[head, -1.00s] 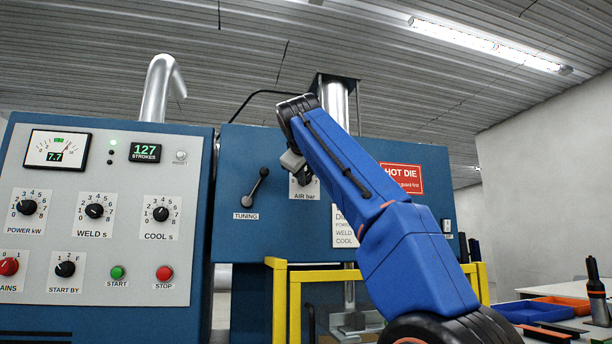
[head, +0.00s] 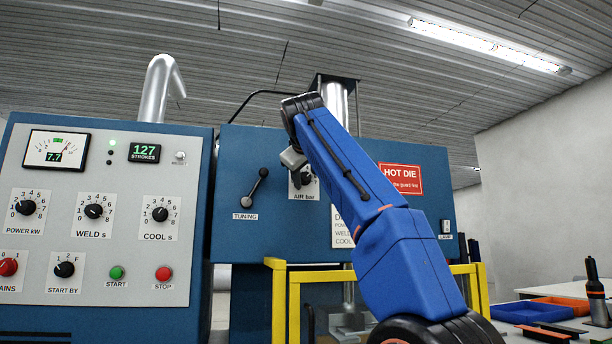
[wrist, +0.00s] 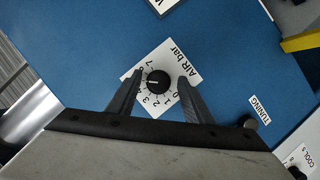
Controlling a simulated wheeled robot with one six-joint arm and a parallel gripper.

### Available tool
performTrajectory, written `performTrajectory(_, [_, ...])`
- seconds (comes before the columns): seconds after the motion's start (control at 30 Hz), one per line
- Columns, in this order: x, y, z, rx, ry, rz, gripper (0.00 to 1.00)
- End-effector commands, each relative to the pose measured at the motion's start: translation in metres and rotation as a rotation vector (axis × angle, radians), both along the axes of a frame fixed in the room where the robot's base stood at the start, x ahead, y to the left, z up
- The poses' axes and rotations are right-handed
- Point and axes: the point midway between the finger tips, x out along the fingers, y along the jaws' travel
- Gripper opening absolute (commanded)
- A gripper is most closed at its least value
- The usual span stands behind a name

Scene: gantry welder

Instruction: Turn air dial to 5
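The black air dial (wrist: 158,80) sits on a white plate marked AIR bar (wrist: 177,61) on the blue machine face. In the wrist view the plate appears tilted, and the dial's white mark points roughly left; the exact number is too small to read surely. My gripper (wrist: 160,77) is open, with one dark finger on each side of the dial. Gaps show between the fingers and the knob, and I cannot tell the depth. In the head view the plate (head: 296,196) is partly hidden behind my gripper (head: 294,165).
A tuning lever (head: 255,187) stands left of the air dial. A grey control panel (head: 100,240) with several knobs is further left. A yellow guard frame (head: 279,300) is below, and a red HOT DIE sign (head: 400,172) is to the right.

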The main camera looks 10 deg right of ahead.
Motion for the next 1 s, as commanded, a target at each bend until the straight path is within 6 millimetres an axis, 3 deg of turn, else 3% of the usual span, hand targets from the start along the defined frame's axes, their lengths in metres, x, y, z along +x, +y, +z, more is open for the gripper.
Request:
performTrajectory(0.37, [-0.011,0.004,0.004,0.000,-0.004,0.002,0.46])
performTrajectory(1.0, [-0.119,0.035,0.037,0.000,-0.004,0.003,0.46])
